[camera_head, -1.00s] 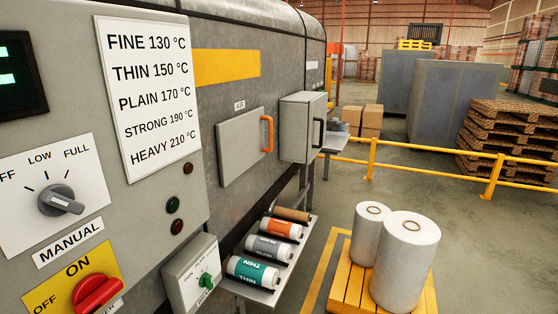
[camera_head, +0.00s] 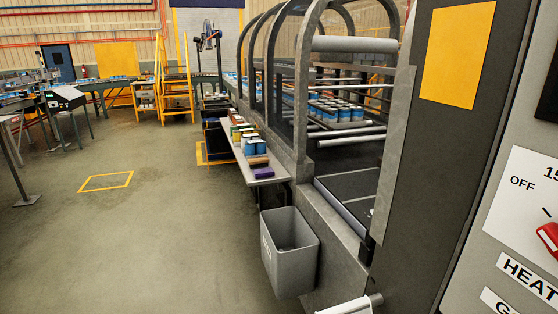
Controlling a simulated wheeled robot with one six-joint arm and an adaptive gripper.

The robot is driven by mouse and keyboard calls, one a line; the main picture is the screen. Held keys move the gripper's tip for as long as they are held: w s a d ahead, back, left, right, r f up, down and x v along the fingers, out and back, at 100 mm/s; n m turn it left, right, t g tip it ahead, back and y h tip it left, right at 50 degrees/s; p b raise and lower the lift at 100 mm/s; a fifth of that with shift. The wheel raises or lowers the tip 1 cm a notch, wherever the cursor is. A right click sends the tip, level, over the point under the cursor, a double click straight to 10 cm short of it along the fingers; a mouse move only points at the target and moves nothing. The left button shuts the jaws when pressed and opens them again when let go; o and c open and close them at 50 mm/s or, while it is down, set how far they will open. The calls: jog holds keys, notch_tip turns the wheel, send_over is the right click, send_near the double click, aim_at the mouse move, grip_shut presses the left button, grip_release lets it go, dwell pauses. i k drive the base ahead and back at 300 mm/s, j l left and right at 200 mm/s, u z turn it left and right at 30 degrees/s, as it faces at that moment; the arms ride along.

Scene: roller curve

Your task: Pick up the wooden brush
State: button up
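On a narrow side shelf (camera_head: 270,181) along the machine, a small brown block-like item (camera_head: 258,161) lies near the front end. It may be the wooden brush, but it is too small to tell. A purple item (camera_head: 263,172) lies just in front of it. Blue-and-white cans (camera_head: 255,147) stand behind it.
A grey bin (camera_head: 289,252) hangs or stands below the shelf's near end, beside the machine. Packs of blue cans (camera_head: 336,110) sit inside the arched machine frame. The floor to the left is open, with a yellow marked rectangle (camera_head: 106,181). Yellow steps (camera_head: 176,87) stand farther back.

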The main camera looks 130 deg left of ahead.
aim_at(253, 162)
jog(key=u, duration=3.9)
jog(key=i+j+z, duration=0.1)
jog(key=j, duration=0.3)
jog(key=i+j, duration=0.25)
jog(key=j, duration=0.15)
jog(key=i+j+z, duration=0.15)
jog(key=j, duration=0.2)
jog(key=i+j, duration=0.15)
jog(key=j, duration=0.25)
jog(key=z, duration=0.95)
